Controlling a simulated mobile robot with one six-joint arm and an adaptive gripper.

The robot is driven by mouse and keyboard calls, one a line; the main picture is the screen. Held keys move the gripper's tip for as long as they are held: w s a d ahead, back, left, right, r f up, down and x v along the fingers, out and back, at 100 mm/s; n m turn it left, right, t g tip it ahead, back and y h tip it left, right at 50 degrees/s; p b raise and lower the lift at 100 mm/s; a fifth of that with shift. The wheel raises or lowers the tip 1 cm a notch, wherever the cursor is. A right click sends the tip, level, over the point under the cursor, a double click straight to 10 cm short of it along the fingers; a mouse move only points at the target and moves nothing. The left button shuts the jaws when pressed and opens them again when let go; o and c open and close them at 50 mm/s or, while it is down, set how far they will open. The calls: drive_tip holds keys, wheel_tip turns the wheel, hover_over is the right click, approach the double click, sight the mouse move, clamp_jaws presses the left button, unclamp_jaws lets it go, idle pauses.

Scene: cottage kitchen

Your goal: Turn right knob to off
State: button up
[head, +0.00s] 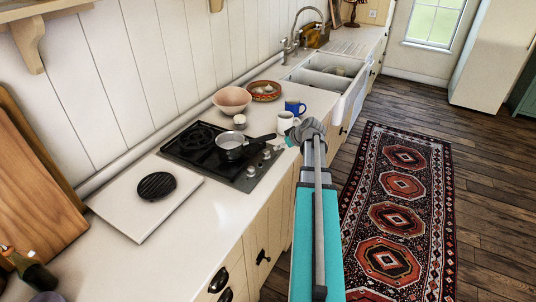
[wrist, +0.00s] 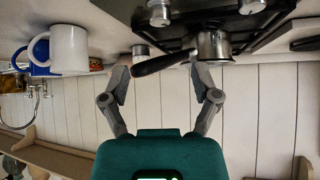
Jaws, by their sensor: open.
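A black stove (head: 206,150) is set in the counter, with silver knobs along its front edge. The right knob (head: 267,154) is the one nearer the mugs. In the wrist view, which is upside down, the right knob (wrist: 160,12) is at the top, left of the other knob (wrist: 252,6). Its exact setting cannot be read. My gripper (head: 308,130) is beside the front edge of the counter, near the mugs. In the wrist view my gripper (wrist: 161,84) has its fingers spread and empty, apart from the knob.
A saucepan (head: 230,142) sits on the stove, its dark handle (wrist: 160,64) pointing towards the mugs. A white mug (head: 286,122) and a blue mug (head: 295,107) stand close to my gripper. A bowl (head: 232,99) is behind. Clear counter (head: 190,235) lies nearer.

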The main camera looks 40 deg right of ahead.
sight(266, 152)
drive_tip(key=b+x, duration=0.6)
drive_tip(key=x, duration=0.3)
drive_tip(key=shift+d+f, duration=0.15)
drive_tip(key=shift+f, duration=0.05)
drive_tip(key=shift+b+x, duration=0.85)
drive_tip(key=shift+x, duration=0.3)
drive_tip(key=shift+r, duration=0.1)
clamp_jaws()
drive_tip(key=shift+m+h, duration=0.5)
drive_tip(key=shift+m, duration=0.1)
drive_tip(key=shift+a+m+h, duration=0.3)
drive_tip(key=shift+m+h, duration=0.6)
drive_tip(key=shift+m, duration=0.2)
drive_tip(key=shift+w+a+m+g+h, duration=0.15)
drive_tip(key=shift+m+g+h, duration=0.45)
drive_tip(key=shift+m+h, duration=1)
drive_tip(key=shift+m, duration=0.5)
